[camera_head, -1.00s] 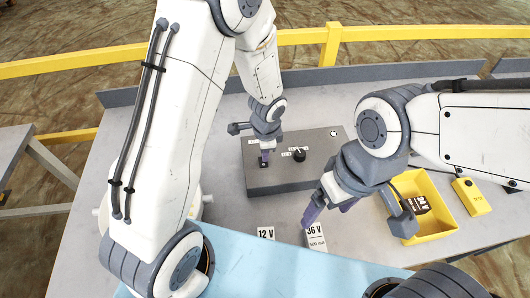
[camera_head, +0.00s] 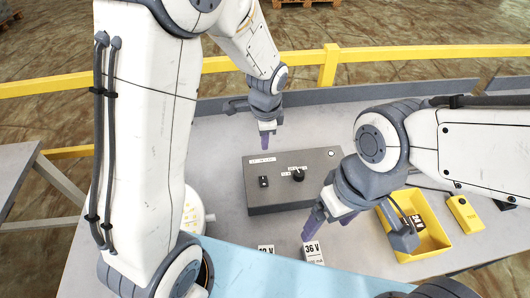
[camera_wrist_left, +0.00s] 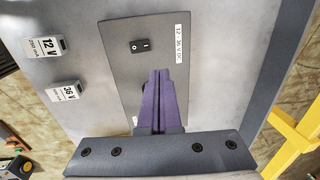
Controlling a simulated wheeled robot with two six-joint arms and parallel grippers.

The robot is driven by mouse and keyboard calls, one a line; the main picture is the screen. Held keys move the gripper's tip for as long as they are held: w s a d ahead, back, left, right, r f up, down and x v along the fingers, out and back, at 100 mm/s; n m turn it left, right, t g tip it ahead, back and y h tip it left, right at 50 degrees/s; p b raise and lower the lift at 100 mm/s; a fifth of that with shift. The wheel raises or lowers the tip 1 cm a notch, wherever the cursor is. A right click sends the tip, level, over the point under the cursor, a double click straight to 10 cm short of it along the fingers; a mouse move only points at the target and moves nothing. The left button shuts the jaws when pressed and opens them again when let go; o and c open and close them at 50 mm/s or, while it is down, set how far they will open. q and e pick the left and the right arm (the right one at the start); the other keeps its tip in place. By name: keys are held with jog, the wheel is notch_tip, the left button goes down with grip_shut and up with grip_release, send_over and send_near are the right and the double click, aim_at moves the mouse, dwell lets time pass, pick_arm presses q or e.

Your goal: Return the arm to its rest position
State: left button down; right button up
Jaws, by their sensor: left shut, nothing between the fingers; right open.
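My left gripper (camera_head: 265,142) is shut and empty. Its purple fingers hang above the table just behind the back left edge of the grey control box (camera_head: 283,203). The left wrist view shows the shut fingers (camera_wrist_left: 160,76) in front of the box panel, clear of the black rocker switch (camera_wrist_left: 140,45). The switch also shows in the head view (camera_head: 264,182), left of a black knob (camera_head: 298,175). My right gripper (camera_head: 330,222) is open above the table, at the box's front right corner, close to the 36 V block (camera_head: 313,252); nothing shows between its fingers.
A 12 V block (camera_head: 266,250) stands left of the 36 V block. A yellow bin (camera_head: 436,243) holding a dark labelled block and a yellow device (camera_head: 464,213) are at the right. A round white object (camera_head: 194,213) is partly hidden by my left arm. A yellow rail (camera_head: 400,52) runs behind.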

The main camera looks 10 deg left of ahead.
pick_arm(q)
jog(key=shift+r, duration=0.35)
jog(key=s+d+r+n+b, duration=0.1)
jog(key=s+d+n, duration=0.1)
jog(key=s, duration=0.6)
jog(key=s+d+r+n+g+h+b, duration=0.1)
jog(key=s+d+r+n, duration=0.1)
jog(key=s, duration=0.6)
jog(key=s+d+r+n+b, duration=0.1)
jog(key=s+d+r+n, duration=0.1)
jog(key=s, duration=0.5)
jog(key=shift+s+d+h, duration=0.3)
jog(key=shift+s+d, duration=0.1)
jog(key=shift+d, duration=0.45)
pick_arm(e)
notch_tip(320, 180, down, 3)
jog(key=shift+f, duration=0.2)
